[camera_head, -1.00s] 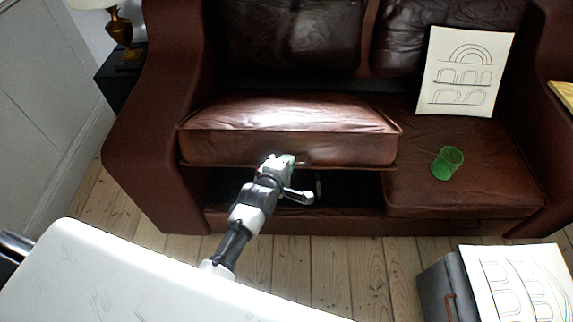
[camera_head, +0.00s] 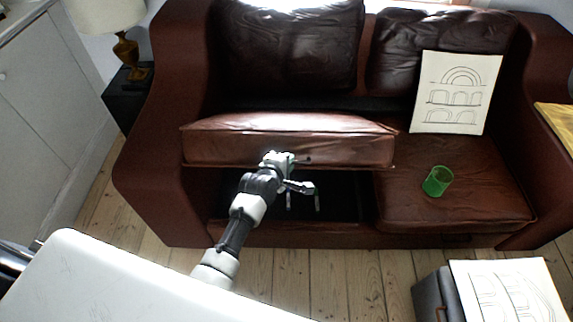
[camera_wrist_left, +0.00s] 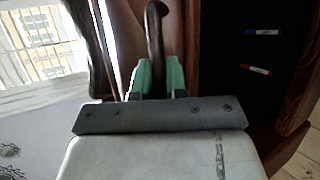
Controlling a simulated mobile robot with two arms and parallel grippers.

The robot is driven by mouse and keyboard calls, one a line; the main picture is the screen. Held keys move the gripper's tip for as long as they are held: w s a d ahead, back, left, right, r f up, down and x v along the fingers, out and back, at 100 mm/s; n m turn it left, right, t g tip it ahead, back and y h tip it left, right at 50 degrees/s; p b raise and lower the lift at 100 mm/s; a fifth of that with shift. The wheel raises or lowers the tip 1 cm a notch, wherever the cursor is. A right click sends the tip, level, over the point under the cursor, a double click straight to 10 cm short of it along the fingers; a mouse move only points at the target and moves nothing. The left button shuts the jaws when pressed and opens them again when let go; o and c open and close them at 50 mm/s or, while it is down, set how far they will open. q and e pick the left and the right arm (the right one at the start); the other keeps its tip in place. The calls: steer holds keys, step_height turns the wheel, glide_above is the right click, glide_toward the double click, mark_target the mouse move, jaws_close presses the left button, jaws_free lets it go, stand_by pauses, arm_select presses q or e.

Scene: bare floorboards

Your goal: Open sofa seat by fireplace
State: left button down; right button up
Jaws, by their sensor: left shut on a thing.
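The left seat cushion (camera_head: 250,148) of the brown leather sofa (camera_head: 150,185) is raised off its base. A dark compartment (camera_head: 345,195) shows beneath it. My left gripper (camera_head: 279,159) is at the front face of this cushion. In the left wrist view its green fingers (camera_wrist_left: 158,78) are shut on a dark curved handle (camera_wrist_left: 156,35). A blue marker (camera_wrist_left: 263,32) and a red marker (camera_wrist_left: 256,69) show against the dark area in that view. The right gripper is not in view.
The right seat (camera_head: 450,195) is down, with a green cup (camera_head: 437,181) and an arch drawing (camera_head: 457,92) on it. A grey box (camera_head: 436,293) with another drawing (camera_head: 510,292) stands front right. A lamp (camera_head: 126,55) stands at the left. Bare floorboards (camera_head: 340,275) lie in front.

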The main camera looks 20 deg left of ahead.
arm_select(q)
step_height(320, 180, up, 12)
steer(key=g+p, duration=0.2)
steer(key=p, duration=0.8)
glide_above(288, 124)
steer(key=s, duration=0.1)
steer(key=shift+s+d+r+n, duration=0.15)
steer(key=shift+d+r+n, duration=0.05)
steer(key=shift+n, duration=0.1)
steer(key=shift+w+a+r+g+p, duration=0.2)
steer(key=shift+w+r+g+p, duration=0.15)
steer(key=shift+w+r, duration=0.2)
steer(key=c, duration=1.2)
jaws_free()
steer(key=shift+w+f, duration=0.1)
steer(key=shift+o, duration=0.2)
steer(key=v, duration=1)
steer(key=shift+s+a+r+p, duration=0.2)
steer(key=shift+s+r+p, duration=0.1)
steer(key=shift+p, duration=0.15)
steer(key=shift+f, duration=0.15)
